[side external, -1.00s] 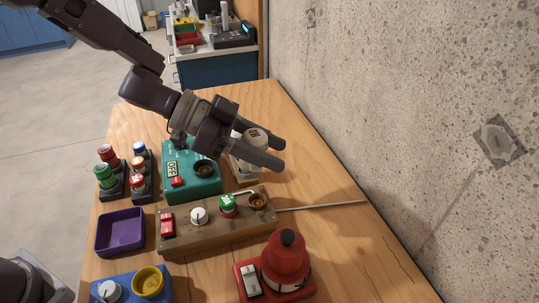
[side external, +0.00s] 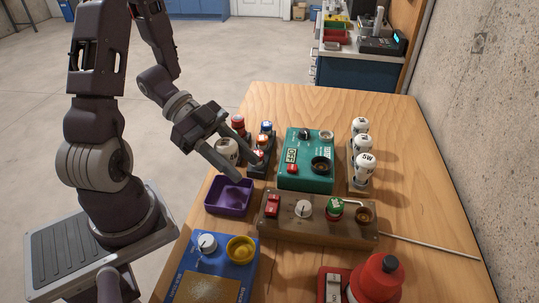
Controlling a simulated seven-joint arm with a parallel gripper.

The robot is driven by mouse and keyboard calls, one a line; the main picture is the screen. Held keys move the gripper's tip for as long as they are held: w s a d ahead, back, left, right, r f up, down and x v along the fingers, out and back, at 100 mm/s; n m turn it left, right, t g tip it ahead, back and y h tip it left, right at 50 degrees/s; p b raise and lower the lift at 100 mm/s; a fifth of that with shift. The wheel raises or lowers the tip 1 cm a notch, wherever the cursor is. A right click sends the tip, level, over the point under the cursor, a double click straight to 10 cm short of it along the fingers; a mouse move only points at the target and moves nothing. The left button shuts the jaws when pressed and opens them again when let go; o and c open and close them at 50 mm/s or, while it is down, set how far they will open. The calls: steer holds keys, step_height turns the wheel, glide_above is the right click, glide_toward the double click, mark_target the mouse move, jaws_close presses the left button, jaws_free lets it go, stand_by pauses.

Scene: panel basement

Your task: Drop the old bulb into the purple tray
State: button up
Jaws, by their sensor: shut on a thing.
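My gripper (side external: 248,172) is shut on a white bulb (side external: 227,149) with dark lettering. The bulb sits between the two fingers, partly hidden by them. The purple tray (side external: 213,209) is a shallow square tray on the table's left side, and its visible inside is empty. In the picture, the gripper and bulb are just above the tray's far edge. The exact height over the tray is hard to tell.
Small coloured-top posts (side external: 265,128) stand close behind the gripper. A teal box (side external: 300,180) and a rack of white bulbs (side external: 366,166) are to the right. A brown panel (side external: 285,228) and a blue box (side external: 220,266) lie nearer the camera.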

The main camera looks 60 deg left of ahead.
steer(key=shift+f, duration=2.65)
steer(key=o, duration=1.5)
steer(key=shift+c, duration=0.2)
steer(key=v, duration=0.7)
steer(key=shift+w, duration=0.1)
